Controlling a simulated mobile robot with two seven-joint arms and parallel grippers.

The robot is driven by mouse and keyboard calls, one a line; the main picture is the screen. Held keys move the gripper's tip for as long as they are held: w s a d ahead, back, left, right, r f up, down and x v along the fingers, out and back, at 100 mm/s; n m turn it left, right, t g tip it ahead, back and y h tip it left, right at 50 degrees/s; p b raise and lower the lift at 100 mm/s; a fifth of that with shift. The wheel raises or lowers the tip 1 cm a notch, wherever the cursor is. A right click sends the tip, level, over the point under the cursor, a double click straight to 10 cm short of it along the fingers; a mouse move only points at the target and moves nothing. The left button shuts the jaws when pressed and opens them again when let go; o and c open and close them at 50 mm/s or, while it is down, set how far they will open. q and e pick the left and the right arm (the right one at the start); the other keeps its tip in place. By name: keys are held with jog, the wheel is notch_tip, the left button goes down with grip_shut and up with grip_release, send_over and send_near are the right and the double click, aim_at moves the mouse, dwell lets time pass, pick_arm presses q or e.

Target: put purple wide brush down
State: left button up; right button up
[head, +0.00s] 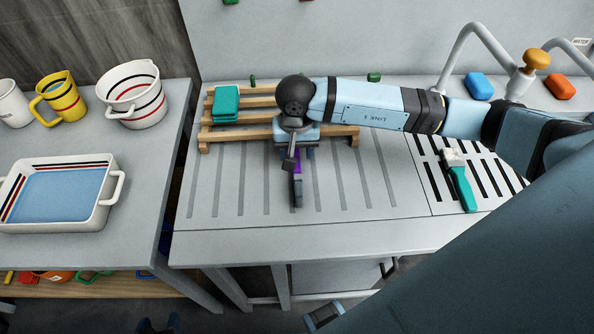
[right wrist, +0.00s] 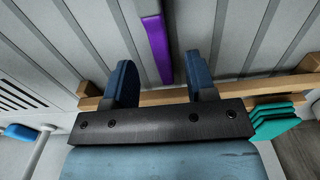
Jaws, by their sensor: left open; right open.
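The purple wide brush (head: 298,164) lies on the grooved drainboard (head: 240,185), partly hidden under my right gripper in the head view. In the right wrist view its purple handle (right wrist: 158,50) points toward the gap between the fingers, with a grey part at its far end. My right gripper (right wrist: 161,82) is open above the wooden rack, with a finger on each side of the handle's line and visible gaps between. In the head view my right gripper (head: 297,153) hangs over the brush. My left gripper (head: 160,324) is open and empty at the bottom edge.
A wooden slatted rack (head: 342,131) holds teal pieces (head: 226,103). A teal-handled brush (head: 462,187) lies on the black-slotted area at right. A white basin (head: 106,208) and mugs stand on the left table. The drainboard's front is clear.

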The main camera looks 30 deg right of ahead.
aim_at(299, 165)
jog(key=shift+f+p, duration=0.65)
jog(key=shift+f, duration=2.05)
jog(key=shift+s, duration=0.1)
grip_shut()
jog(key=shift+r, duration=0.1)
notch_tip(299, 165, up, 19)
jog(key=n+p, duration=0.5)
jog(key=p, duration=0.1)
jog(key=shift+s+d+r+p, duration=0.2)
jog(key=shift+s+p, duration=0.15)
